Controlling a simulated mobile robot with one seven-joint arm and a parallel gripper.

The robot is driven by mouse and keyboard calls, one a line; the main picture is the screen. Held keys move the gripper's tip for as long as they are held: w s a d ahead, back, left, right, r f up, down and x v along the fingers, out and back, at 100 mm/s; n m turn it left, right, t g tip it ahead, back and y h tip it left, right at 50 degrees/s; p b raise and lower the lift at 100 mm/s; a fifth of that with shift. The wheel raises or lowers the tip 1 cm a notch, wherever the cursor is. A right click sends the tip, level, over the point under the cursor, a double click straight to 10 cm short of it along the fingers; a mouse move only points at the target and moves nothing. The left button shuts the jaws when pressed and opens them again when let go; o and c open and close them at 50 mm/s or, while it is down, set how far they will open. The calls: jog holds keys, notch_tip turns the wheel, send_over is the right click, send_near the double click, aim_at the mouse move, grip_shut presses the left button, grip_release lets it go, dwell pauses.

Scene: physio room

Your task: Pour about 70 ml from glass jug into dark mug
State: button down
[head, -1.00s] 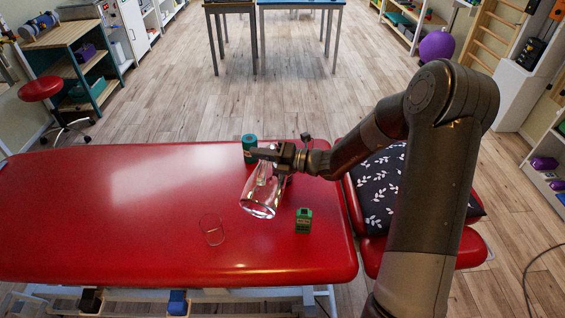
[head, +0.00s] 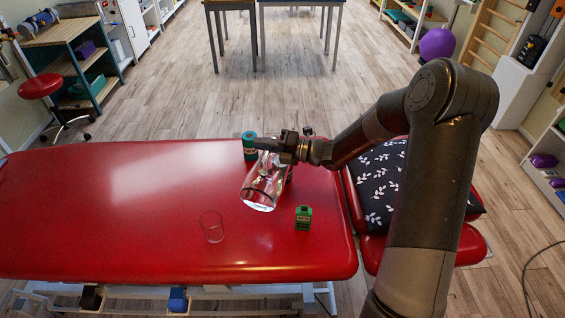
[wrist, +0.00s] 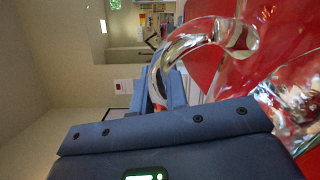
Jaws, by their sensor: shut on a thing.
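The clear glass jug (head: 263,187) hangs tilted over the red couch, its lower end toward the front left. My gripper (head: 272,146) is shut on the jug, at its upper end in the head view. In the wrist view the jug's curved glass handle (wrist: 185,42) shows beside the gripper, with part of its body at the right edge. A clear, empty-looking tumbler (head: 212,227) stands on the couch, front left of the jug. No stream of liquid shows, and the level in the jug cannot be told.
A leaf-patterned dark pillow (head: 383,190) lies at right. The couch's left part (head: 100,215) is clear.

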aim_at(263, 164)
jog(key=shift+w+r, duration=0.2)
jog(key=shift+w+d+m+p, duration=0.1)
jog(key=shift+m+p, duration=0.2)
jog(key=shift+p, duration=0.2)
jog(key=shift+s+f+p, duration=0.15)
jog(key=shift+s+p, duration=0.2)
jog(key=shift+p, duration=0.1)
jog(key=shift+w+r+p, duration=0.25)
jog(key=shift+w+p, duration=0.2)
jog(key=shift+p, duration=0.95)
jog(key=s+n, duration=0.1)
jog(key=s+a+f+n, duration=0.1)
jog(key=s, duration=0.1)
jog(key=s+a+n, duration=0.1)
jog(key=s, duration=0.1)
jog(key=shift+s+f, duration=0.2)
jog(key=shift+f, duration=0.15)
jog(key=shift+s+a+f+n, duration=0.2)
jog(key=shift+s+f+n, duration=0.2)
jog(key=shift+f+n, duration=0.2)
dwell(1.7)
